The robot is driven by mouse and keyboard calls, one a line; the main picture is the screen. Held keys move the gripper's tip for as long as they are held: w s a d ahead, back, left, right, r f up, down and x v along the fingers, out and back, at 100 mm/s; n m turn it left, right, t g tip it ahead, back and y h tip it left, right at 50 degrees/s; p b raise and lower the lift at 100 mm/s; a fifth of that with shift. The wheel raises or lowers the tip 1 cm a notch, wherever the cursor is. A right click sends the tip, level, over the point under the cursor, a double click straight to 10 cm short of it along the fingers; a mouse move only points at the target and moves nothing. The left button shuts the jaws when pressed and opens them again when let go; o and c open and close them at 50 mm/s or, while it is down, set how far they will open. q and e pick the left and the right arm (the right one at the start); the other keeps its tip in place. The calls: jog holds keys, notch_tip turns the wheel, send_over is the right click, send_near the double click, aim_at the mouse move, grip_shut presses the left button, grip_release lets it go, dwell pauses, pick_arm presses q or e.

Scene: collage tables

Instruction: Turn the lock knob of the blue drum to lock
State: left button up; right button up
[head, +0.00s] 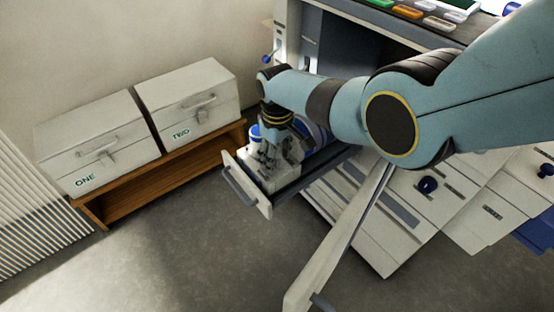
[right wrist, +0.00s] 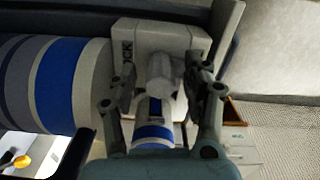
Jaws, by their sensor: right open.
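The blue drum (right wrist: 62,85), grey-white with blue bands, lies at the left of the right wrist view. Beside it is a pale block (right wrist: 190,38) with dark letters, partly hidden, ending in "CK". A grey-white knob (right wrist: 165,72) stands out from this block. My right gripper (head: 268,156) is open and points down over the pulled-out drawer (head: 262,197). In the right wrist view its fingers stand on either side of the knob; I cannot tell whether they touch it. In the head view the arm and gripper largely hide the drum and knob. My left gripper is not in view.
A smaller cylinder with a blue band (right wrist: 153,132) sits below the knob in the right wrist view. Boxes marked ONE (head: 98,150) and TWO (head: 190,105) stand on a wooden bench (head: 170,180) at left. A white panel (head: 335,245) juts out in front. Floor at front left is clear.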

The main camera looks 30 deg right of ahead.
jog(key=shift+c, duration=0.3)
grip_shut()
jog(key=shift+m, duration=0.3)
jog(key=m, duration=0.3)
jog(key=shift+m+p, duration=0.3)
jog(key=shift+p, duration=0.1)
jog(key=m, duration=0.4)
jog(key=shift+a+m, duration=0.1)
jog(key=shift+m, duration=0.2)
jog(key=m, duration=0.4)
jog(key=shift+p, duration=0.35)
jog(key=shift+m, duration=2.5)
